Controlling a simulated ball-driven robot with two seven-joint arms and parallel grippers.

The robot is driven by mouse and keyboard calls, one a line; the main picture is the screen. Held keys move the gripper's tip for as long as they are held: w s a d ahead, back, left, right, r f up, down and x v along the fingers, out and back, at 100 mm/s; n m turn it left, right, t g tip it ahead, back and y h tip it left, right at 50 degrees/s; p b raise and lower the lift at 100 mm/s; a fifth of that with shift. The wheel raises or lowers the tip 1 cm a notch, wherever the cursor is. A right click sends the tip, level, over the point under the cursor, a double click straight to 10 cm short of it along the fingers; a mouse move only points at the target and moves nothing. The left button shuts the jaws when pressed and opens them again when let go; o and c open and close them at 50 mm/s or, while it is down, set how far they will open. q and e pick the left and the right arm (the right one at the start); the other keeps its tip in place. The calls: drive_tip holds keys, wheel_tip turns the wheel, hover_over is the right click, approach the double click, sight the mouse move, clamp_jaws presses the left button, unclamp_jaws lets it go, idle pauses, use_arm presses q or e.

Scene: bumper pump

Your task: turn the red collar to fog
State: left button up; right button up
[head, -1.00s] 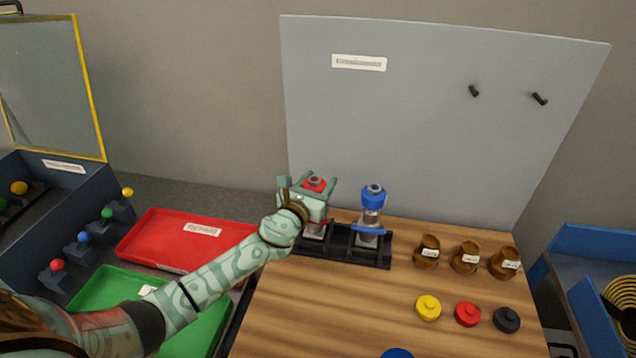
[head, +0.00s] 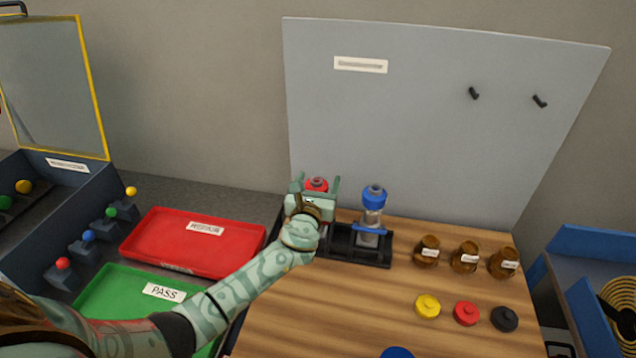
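The red collar (head: 317,184) tops a device in the left slot of the black rack (head: 343,243). My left gripper (head: 318,186) is at it, with one finger on each side of the collar. The gap between fingers and collar is too small to judge, so I cannot tell whether they grip it. The gripper's body hides most of the device below. A similar device with a blue collar (head: 374,195) stands upright in the slot to the right. My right gripper is not in view.
Brown bottles (head: 465,257) and yellow, red and black caps (head: 466,313) stand on the wooden board (head: 365,298) to the right. A red tray (head: 190,243) and a green tray (head: 135,292) lie left. A grey panel (head: 430,120) rises behind.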

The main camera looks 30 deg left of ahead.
use_arm(q)
drive_tip(key=p+v, duration=0.1)
drive_tip(key=v, duration=1.5)
drive_tip(key=shift+s, duration=0.15)
drive_tip(key=shift+d, duration=0.1)
